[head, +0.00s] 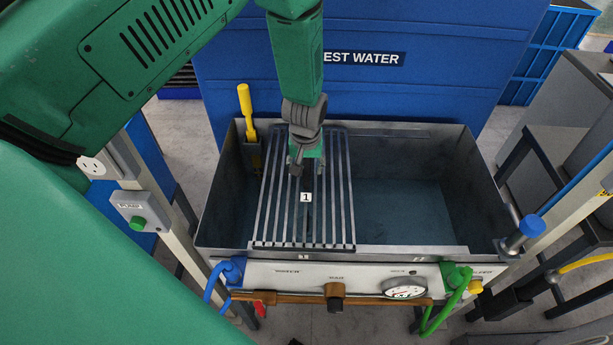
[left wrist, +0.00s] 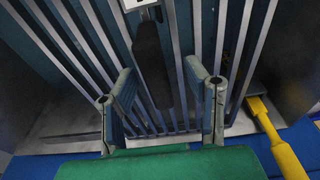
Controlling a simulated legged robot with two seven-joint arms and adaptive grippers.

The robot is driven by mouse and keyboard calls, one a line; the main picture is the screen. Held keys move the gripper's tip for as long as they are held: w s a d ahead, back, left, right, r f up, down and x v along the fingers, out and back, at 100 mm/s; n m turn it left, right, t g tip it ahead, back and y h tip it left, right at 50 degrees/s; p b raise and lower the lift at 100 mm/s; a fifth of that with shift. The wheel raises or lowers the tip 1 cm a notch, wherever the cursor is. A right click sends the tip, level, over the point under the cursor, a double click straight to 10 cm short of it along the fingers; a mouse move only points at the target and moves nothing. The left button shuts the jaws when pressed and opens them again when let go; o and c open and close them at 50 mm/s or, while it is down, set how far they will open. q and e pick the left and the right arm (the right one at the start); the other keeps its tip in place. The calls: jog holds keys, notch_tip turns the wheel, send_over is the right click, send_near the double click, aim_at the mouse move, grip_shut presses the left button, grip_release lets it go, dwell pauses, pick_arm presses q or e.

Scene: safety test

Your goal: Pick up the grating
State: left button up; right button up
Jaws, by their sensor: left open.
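The grating (head: 343,205) is a set of parallel metal bars lying across the left half of a grey metal tank (head: 407,250). It carries a white tag marked 1 (head: 306,197) and a dark central handle, which shows in the left wrist view (left wrist: 151,65). My left gripper (head: 302,165) is above the back part of the grating. In the left wrist view its two fingers (left wrist: 160,95) are apart, with the dark handle between and beyond them; contact cannot be told. My right gripper is not in view.
A yellow-handled tool (head: 246,108) stands at the tank's back left corner and shows in the left wrist view (left wrist: 275,135). A blue panel (head: 440,60) rises behind the tank. A gauge (head: 404,292) and hoses are on the front. The tank's right half is open.

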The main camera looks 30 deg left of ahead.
pick_arm(q)
jog(key=shift+f, duration=0.25)
jog(key=shift+d+r, duration=0.1)
jog(key=shift+d, duration=0.1)
grip_shut()
jog(key=shift+r, duration=0.1)
